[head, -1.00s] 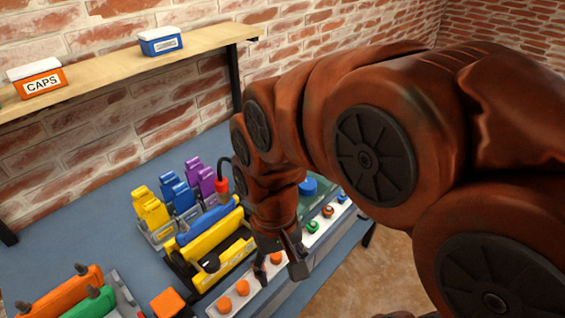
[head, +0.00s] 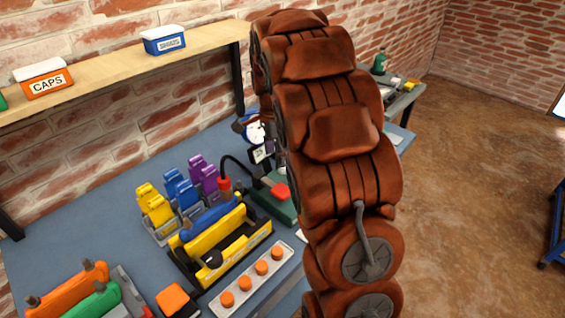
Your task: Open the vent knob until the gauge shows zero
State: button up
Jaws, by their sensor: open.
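A round gauge (head: 255,131) with a white face and blue rim stands at the back of the bench, partly covered by my arm; its reading is too small to tell. A dark finger-like part at its left edge seems to be my gripper (head: 240,125), open, with the rest hidden behind my arm. I cannot tell whether it touches the gauge. A green box (head: 274,204) with a red part (head: 281,192) on top stands in front of the gauge, and a black hose (head: 238,160) runs near it. I cannot make out the vent knob; my arm may hide it.
A yellow tool tray (head: 225,250), a strip with orange buttons (head: 254,280) and yellow, blue and purple clips (head: 180,197) crowd the bench (head: 90,215). A wooden shelf (head: 115,72) holds a CAPS bin (head: 43,78) and a blue bin (head: 163,41).

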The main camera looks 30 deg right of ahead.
jog(key=w+d+f+m, duration=0.1)
jog(key=w+d, duration=0.1)
jog(key=w+d+f+m, duration=0.1)
jog(key=d+m, duration=0.1)
jog(key=w+d+f+m, duration=0.1)
jog(key=w+d, duration=0.1)
jog(key=shift+w+d+f+m, duration=0.2)
jog(key=shift+w+d+m, duration=0.05)
jog(key=shift+w+m, duration=0.1)
jog(key=shift+f+p, duration=1.4)
jog(key=shift+f, duration=2.5)
jog(key=shift+c, duration=0.2)
jog(key=c, duration=1.1)
